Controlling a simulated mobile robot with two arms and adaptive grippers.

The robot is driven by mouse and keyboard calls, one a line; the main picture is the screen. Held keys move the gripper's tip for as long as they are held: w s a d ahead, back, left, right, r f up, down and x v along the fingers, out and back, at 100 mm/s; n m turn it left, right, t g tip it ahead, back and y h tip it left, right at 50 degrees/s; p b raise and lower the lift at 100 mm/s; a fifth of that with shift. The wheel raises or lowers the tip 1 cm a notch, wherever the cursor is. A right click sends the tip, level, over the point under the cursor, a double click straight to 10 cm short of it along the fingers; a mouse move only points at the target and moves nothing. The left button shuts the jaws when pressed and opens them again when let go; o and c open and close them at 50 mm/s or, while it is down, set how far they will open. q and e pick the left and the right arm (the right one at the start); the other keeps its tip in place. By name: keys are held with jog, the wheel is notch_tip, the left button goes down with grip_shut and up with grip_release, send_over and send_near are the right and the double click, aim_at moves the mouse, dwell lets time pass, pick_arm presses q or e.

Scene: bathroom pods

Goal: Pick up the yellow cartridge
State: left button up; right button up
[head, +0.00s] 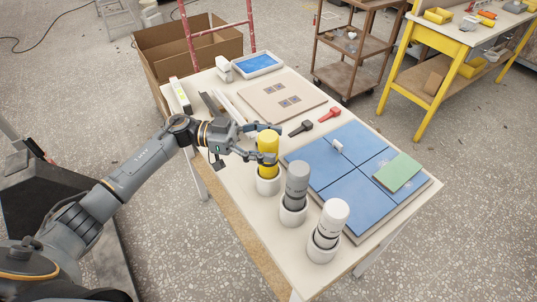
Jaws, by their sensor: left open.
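The yellow cartridge (267,148) stands upright in a white round holder (267,186) on the table. My left gripper (277,144) reaches in from the left at the cartridge's upper part. Its fingers are open, one on the far side and one on the near side of the cartridge. I cannot tell whether they touch it. A grey cartridge (297,178) and a white cartridge (333,218) stand in similar holders in a row toward the near right. My right gripper is not in view.
A blue tiled panel (340,205) with a green tile (399,173) lies right of the row. A beige board (262,103), black tool (300,128), red tool (329,115) and blue-filled tray (272,61) lie farther back. A cardboard box (160,50) stands behind the table.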

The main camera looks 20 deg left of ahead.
pick_arm(q)
grip_shut()
